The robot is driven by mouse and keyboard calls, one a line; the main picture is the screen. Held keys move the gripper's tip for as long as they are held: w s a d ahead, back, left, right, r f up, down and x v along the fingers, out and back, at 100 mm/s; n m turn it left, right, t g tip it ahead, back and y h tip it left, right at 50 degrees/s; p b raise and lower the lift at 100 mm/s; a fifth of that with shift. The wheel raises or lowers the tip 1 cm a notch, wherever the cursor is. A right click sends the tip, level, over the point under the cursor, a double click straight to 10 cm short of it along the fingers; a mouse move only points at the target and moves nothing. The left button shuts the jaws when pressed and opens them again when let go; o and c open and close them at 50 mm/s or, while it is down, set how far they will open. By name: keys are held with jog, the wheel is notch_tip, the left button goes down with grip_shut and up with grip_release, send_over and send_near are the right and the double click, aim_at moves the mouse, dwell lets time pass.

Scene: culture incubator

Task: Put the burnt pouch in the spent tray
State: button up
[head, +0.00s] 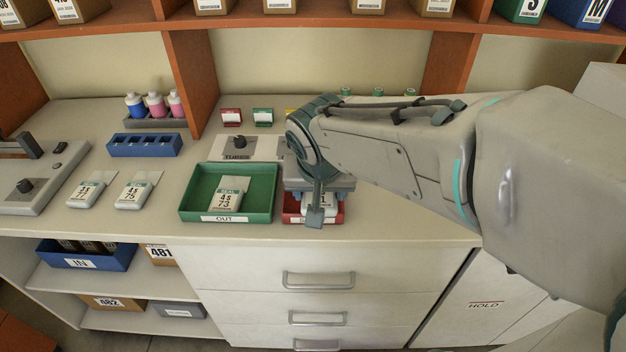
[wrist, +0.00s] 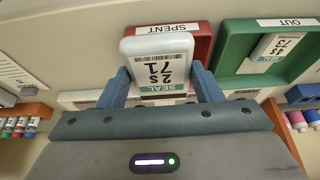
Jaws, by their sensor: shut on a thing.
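My gripper (wrist: 162,74) is shut on a pale pouch (wrist: 158,62) with a teal SEAL band and a printed code, its two fingers at the pouch's sides. The pouch is in front of the red tray (wrist: 205,42) marked SPENT. In the head view my gripper (head: 319,188) is over the red tray (head: 289,208), and part of the pouch (head: 322,199) shows there. My arm hides much of the tray. I cannot tell whether the pouch touches the tray floor. No burn marks show clearly on the pouch.
A green OUT tray (head: 188,198) holding a similar pouch (head: 229,191) stands just left of the red tray. Two more pouches (head: 91,189) (head: 137,190) lie further left. A sealer-like device (head: 239,148) and a blue rack (head: 144,145) stand behind. The counter's front edge is close.

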jog(key=w+f, duration=0.1)
jog(key=w, duration=0.1)
jog(key=w+f, duration=0.1)
jog(key=w, duration=0.1)
jog(key=w+a+f, duration=0.1)
jog(key=w+f, duration=0.1)
jog(key=shift+w, duration=0.4)
notch_tip(320, 180, down, 4)
jog(key=shift+f, duration=0.1)
jog(key=shift+f+b, duration=0.3)
jog(key=shift+b, duration=0.35)
